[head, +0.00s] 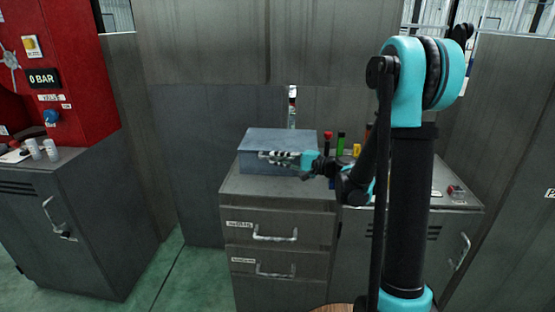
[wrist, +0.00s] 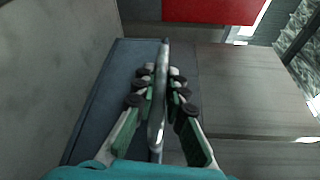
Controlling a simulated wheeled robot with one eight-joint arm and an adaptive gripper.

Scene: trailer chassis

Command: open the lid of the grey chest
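The grey chest (head: 262,142) stands on a drawer cabinet in the head view, a blue-grey box whose lid looks shut. In the wrist view its surface (wrist: 112,85) fills the left of centre. My gripper (head: 262,156) is at the chest's upper front in the head view and hides part of it. In the wrist view my gripper (wrist: 161,72) has one finger on each side of a thin metal bar (wrist: 158,120), which looks like a handle of the chest. The fingertips are very close to the bar. I cannot tell whether both touch it.
The drawer cabinet (head: 277,218) carries the chest. Bottles and small coloured items (head: 340,143) stand right of the chest, behind my arm. A red panel (head: 75,70) and another cabinet (head: 70,220) are at the left. Green floor (head: 185,275) lies clear between the cabinets.

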